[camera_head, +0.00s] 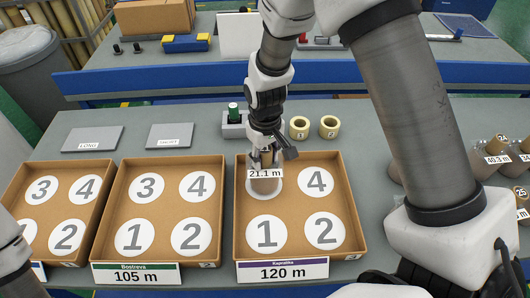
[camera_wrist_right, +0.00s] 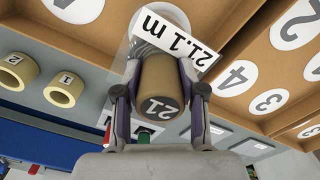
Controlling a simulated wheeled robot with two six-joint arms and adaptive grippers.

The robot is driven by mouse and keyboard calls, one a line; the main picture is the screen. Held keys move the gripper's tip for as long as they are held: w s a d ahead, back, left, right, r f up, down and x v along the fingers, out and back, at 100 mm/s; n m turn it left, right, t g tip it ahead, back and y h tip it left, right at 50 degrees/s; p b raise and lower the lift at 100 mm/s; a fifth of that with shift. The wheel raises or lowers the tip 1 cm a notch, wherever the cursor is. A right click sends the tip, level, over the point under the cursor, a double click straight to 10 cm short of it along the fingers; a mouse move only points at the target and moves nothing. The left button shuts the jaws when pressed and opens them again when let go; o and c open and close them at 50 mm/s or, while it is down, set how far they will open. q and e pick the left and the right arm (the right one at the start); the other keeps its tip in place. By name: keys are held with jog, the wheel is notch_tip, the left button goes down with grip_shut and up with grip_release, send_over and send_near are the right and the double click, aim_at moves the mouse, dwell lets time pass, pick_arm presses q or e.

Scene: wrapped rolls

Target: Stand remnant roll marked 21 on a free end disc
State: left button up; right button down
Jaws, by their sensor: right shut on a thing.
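The remnant roll (camera_head: 265,186) is brown with a white tag (camera_head: 265,174) reading 21.1 m. Its end marked 21 (camera_wrist_right: 160,106) faces the right wrist camera. My right gripper (camera_head: 264,158) is shut on the roll and holds it upright over the back left disc of the Kapralka 120 m tray (camera_head: 352,211). In that tray, discs 1 (camera_head: 266,233), 2 (camera_head: 323,231) and 4 (camera_head: 316,181) are bare. My left gripper is out of view.
The Bostreva 105 m tray (camera_head: 111,222) and another tray at the left show bare numbered discs. Two small cream rolls (camera_head: 300,127) (camera_head: 330,126) stand behind the right tray. More tagged rolls (camera_head: 485,157) stand at the right edge. LONG (camera_head: 92,139) and SHORT (camera_head: 170,136) plates lie behind.

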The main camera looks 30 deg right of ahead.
jog(key=shift+w+f, duration=0.3)
jog(key=shift+w, duration=0.15)
jog(key=shift+s+r, duration=0.15)
jog(key=shift+s, duration=0.1)
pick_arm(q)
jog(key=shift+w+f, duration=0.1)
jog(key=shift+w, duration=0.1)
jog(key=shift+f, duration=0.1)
pick_arm(e)
jog(key=shift+w+f, duration=0.15)
jog(key=shift+f, duration=0.25)
jog(key=c, duration=0.6)
grip_release()
